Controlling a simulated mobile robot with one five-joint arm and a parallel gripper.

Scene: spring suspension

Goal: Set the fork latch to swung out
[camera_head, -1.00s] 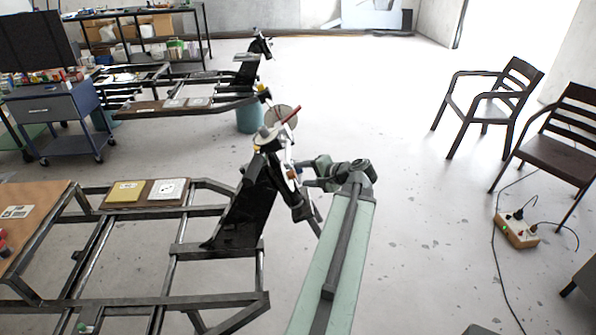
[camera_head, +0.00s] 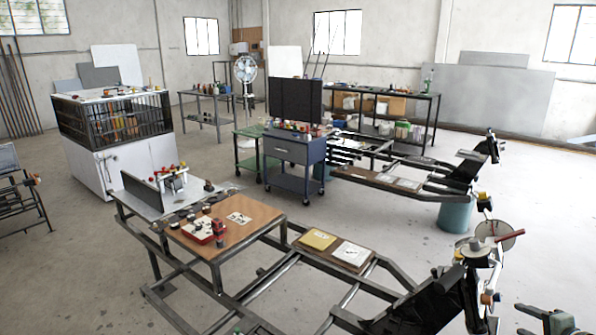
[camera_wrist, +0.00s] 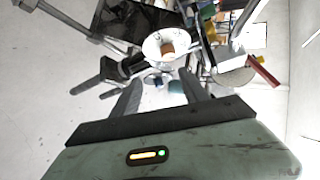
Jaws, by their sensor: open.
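A mechanism stands at the near end of a metal frame, at the right edge of the head view. It has a pale round cap (camera_head: 475,249), a grey disc (camera_head: 512,238) with a red bar, and a copper-coloured knob (camera_head: 489,298). I cannot tell which part is the fork latch. In the wrist view, a white round cup (camera_wrist: 152,45) with a brown centre is just beyond my gripper (camera_wrist: 160,90). The grey disc (camera_wrist: 236,78) and red bar (camera_wrist: 263,71) are to the right. My gripper is open, its dark fingers either side of small metal parts; contact is unclear.
The metal frame carries a wooden board (camera_head: 240,228) and yellow and white plates. A similar frame with a teal bucket (camera_head: 455,214) is behind. A blue cart (camera_head: 297,160) and a white cabinet (camera_head: 120,165) stand further back. Floor right of the mechanism looks clear.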

